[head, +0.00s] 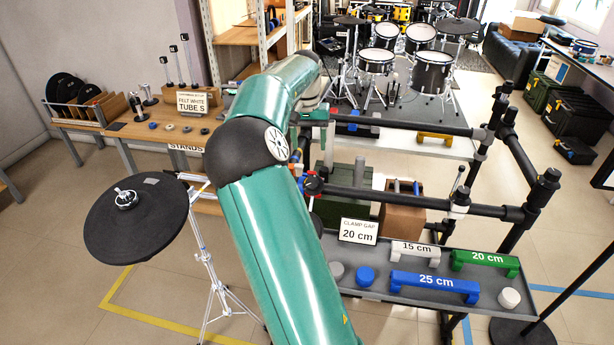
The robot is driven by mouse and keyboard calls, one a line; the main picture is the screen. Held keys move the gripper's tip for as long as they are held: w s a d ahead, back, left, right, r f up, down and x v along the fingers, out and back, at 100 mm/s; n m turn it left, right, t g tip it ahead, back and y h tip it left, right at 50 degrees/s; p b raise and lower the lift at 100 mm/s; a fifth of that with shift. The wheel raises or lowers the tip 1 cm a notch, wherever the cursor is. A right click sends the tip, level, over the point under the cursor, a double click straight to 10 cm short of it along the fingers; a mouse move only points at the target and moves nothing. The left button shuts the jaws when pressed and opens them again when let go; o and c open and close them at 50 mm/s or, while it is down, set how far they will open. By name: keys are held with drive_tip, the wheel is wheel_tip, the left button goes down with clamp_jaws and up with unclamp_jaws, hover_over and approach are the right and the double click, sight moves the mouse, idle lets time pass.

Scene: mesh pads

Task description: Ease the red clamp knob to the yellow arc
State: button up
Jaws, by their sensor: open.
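My teal arm rises through the middle of the head view and bends down beyond its black elbow. My gripper (300,156), at its far end, is small and largely hidden behind the arm; it is open, near the left end of the black rack bars (410,200). A small dark round part with red on it, seemingly the red clamp knob (312,184), shows just right of my arm. I cannot tell whether the gripper touches it. I cannot make out the yellow arc. A sign (359,231) reads "CLAMP GAP 20 cm".
A grey tray (390,296) below the rack holds a white 15 cm bar (414,249), a blue 25 cm bar (434,282) and a green 20 cm bar (484,260). A black cymbal pad (150,222) stands on the left. A drum kit (400,55) stands behind.

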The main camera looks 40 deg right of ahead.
sight(312, 181)
drive_tip(key=f, duration=1.3)
drive_tip(key=shift+s+d+f, duration=0.1)
drive_tip(key=shift+s+d, duration=0.25)
drive_tip(key=c, duration=1)
